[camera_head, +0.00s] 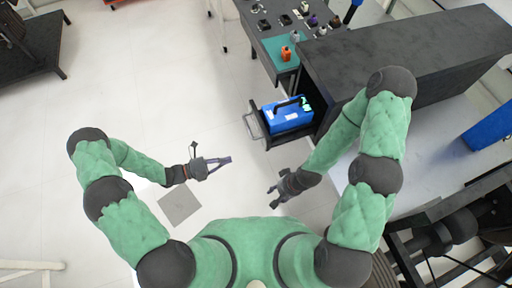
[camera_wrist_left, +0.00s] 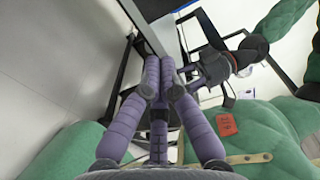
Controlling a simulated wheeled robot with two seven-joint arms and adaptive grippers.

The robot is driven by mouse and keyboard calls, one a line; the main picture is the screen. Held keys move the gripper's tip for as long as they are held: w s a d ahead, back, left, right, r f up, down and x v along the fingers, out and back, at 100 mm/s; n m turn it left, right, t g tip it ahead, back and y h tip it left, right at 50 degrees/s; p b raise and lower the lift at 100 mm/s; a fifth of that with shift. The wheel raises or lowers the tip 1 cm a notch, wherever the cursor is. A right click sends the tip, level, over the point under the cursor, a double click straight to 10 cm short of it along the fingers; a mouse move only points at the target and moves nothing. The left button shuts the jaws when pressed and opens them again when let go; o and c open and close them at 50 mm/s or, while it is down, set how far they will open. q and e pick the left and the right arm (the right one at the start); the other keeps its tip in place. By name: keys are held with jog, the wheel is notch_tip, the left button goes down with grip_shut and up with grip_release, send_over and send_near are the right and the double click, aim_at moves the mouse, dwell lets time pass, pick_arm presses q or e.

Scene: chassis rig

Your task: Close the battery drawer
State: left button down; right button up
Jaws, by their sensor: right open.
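The battery drawer (camera_head: 266,138) is pulled out from the dark cabinet (camera_head: 320,92), with its metal handle (camera_head: 252,124) on its left end. A blue battery (camera_head: 289,117) with a dark grip on top sits in it. My left gripper (camera_head: 229,159) is left of and below the handle, apart from it, pointing right. In the left wrist view its purple fingers (camera_wrist_left: 160,64) meet at the tips, with nothing seen between them. My right gripper (camera_head: 271,196) is open and empty below the drawer, apart from it.
A table (camera_head: 273,47) with an orange item (camera_head: 286,54) and several small parts stands behind the drawer. The cabinet's dark top (camera_head: 400,50) extends right, near my right arm. The floor left of the drawer is clear.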

pick_arm(q)
jog(key=b, duration=0.4)
send_near(265, 145)
jog(key=shift+n+t, duration=0.3)
jog(key=x, duration=0.4)
jog(key=f+x, duration=0.1)
jog(key=x, duration=0.2)
jog(key=shift+f, duration=0.1)
jog(key=shift+d, duration=0.1)
